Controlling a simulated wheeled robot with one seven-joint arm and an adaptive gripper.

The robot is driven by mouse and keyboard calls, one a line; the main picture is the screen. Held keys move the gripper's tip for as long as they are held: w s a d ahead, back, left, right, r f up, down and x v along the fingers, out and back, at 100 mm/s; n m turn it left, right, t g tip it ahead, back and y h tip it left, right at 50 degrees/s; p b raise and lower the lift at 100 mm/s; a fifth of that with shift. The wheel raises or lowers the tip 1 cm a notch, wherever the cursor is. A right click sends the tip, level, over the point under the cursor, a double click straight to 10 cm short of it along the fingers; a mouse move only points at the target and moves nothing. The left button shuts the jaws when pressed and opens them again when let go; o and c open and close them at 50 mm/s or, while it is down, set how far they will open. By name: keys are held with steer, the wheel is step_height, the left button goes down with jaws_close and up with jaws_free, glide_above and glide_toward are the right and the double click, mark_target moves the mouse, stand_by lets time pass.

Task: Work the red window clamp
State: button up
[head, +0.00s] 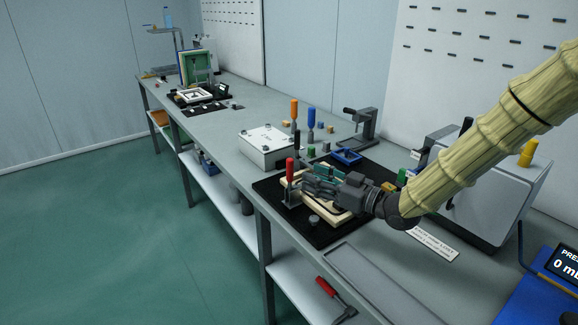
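The red clamp (289,171) has an upright red handle and stands at the left end of a cream frame (345,217) on a black mat (266,187). My gripper (304,184) reaches in from the right, low over the frame, with its fingers pointing left at the red handle. The fingertips are close to the handle; whether they touch it cannot be told. The finger gap is too small to make out. My gripper and wrist hide part of the frame and the clamp's base.
A white box (268,146) stands behind the clamp, with orange (294,109) and blue (311,118) handles near it. A blue tray (346,157) lies behind the frame. A grey cabinet (490,190) stands at right. The bench's front edge is close to the mat.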

mark_target(292, 169)
steer(key=x, duration=0.7)
steer(key=shift+w+a, duration=0.15)
steer(key=shift+w, duration=0.05)
steer(key=shift+a+r, duration=0.1)
steer(key=shift+a, duration=0.15)
steer(key=shift+w+a+f, duration=0.25)
steer(key=shift+w, duration=0.15)
steer(key=shift+s+r, duration=0.1)
steer(key=shift+r, duration=0.05)
jaws_close()
